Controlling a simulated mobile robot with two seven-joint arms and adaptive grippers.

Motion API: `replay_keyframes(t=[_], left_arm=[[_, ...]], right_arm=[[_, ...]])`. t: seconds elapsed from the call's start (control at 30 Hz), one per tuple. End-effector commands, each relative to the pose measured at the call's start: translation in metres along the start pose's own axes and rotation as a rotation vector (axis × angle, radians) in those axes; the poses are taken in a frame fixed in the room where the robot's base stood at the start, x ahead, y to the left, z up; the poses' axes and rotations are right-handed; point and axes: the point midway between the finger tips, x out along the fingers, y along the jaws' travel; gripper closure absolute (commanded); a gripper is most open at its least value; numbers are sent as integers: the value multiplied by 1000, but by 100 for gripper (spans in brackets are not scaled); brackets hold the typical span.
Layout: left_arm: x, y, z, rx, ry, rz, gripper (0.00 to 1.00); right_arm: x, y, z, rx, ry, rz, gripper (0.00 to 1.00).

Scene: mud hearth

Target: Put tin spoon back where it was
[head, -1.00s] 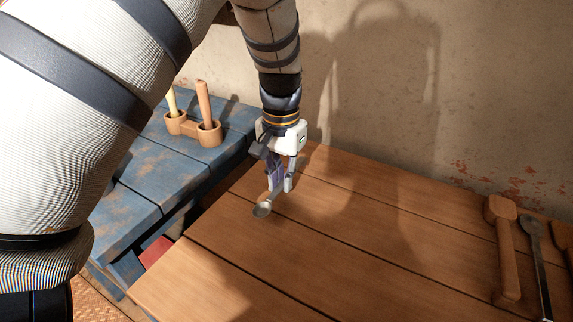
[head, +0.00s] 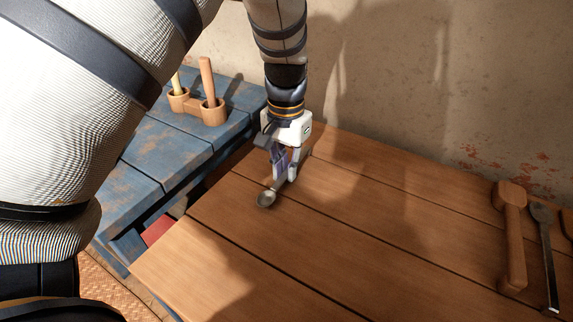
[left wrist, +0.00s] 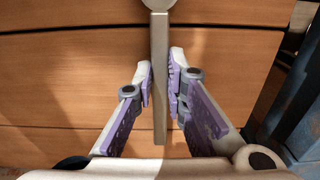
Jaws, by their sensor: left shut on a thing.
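The tin spoon (head: 266,199) is a small grey metal spoon with a round bowl. It is at the left end of the brown plank table (head: 330,240), with its bowl toward the viewer. My left gripper (head: 282,180) points down and is shut on the spoon's handle. I cannot tell whether the spoon touches the boards. My right gripper is not in view.
A blue worn bench (head: 150,165) on the left carries a wooden double cup holder (head: 213,111) with upright handles. A wooden mallet (head: 511,230) and a metal tool (head: 546,250) lie at the table's right. A plaster wall stands behind. The table's middle is clear.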

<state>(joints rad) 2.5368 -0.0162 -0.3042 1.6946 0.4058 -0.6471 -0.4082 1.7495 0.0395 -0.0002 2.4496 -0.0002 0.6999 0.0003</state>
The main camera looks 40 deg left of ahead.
Motion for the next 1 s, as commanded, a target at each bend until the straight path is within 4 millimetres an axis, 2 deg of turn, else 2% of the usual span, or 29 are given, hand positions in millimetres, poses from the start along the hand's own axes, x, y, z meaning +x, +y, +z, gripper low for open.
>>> replay_keyframes(t=[0.33,0.37,0.4,0.47,0.73,0.87,1.0], left_arm=[[7,0,0,0,-1,1,100],[7,0,0,0,-1,1,83],[7,0,0,0,-1,1,74],[7,0,0,0,-1,1,64],[6,0,0,0,0,1,64],[-12,0,-1,1,4,0,64],[-51,0,-2,1,7,1,64]], right_arm=[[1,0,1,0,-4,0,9],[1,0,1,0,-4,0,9],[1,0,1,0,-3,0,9],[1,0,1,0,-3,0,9],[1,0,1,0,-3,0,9],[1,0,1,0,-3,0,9],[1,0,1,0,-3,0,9]])
